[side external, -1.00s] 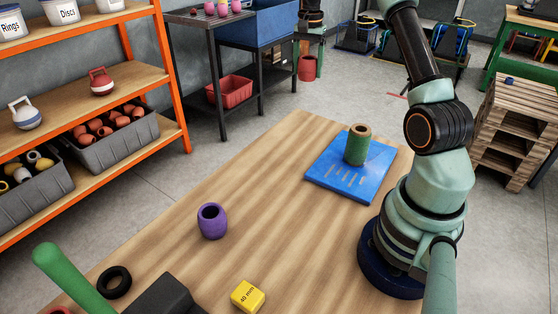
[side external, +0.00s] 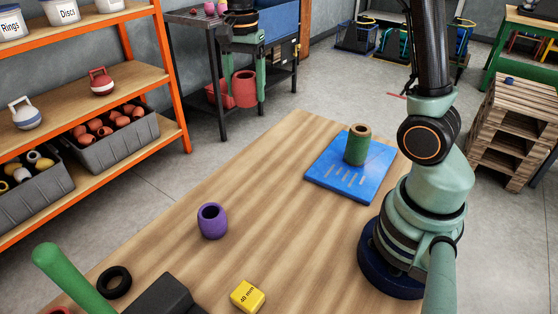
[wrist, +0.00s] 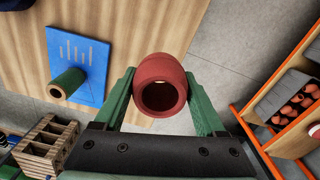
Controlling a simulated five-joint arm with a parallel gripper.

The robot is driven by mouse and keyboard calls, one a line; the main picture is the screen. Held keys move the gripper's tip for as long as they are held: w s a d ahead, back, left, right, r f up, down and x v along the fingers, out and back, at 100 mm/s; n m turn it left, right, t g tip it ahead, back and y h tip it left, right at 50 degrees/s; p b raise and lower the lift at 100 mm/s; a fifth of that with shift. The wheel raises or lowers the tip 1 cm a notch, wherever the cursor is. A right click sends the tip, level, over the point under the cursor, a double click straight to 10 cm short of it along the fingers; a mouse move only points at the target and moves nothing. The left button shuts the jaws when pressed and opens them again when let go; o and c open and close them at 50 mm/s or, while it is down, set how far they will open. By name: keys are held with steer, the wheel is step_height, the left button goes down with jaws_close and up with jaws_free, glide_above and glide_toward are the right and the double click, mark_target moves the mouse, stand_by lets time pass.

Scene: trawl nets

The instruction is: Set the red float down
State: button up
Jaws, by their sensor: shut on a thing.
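The red float (side external: 245,90) is a barrel-shaped piece with a hole through it. My gripper (side external: 244,82) is shut on it, one green finger on each side, and holds it up in the air. In the side view it shows beyond the far left edge of the wooden table (side external: 255,190), in front of the metal stand. In the wrist view the red float (wrist: 161,85) sits between the fingertips, its open end facing the camera.
A blue slotted board (side external: 336,181) at the table's far end carries an upright green cylinder (side external: 356,150). A purple float (side external: 212,221), a yellow block (side external: 247,297) and a black ring (side external: 114,282) stand nearer. The table between the purple float and the board is clear.

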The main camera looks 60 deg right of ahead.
glide_above(248, 189)
steer(key=f, duration=0.1)
step_height(248, 189, down, 20)
steer(key=shift+s+r, duration=0.1)
steer(key=shift+r, duration=0.1)
steer(key=shift+f, duration=0.2)
steer(key=o, duration=1.3)
steer(key=shift+r, duration=0.1)
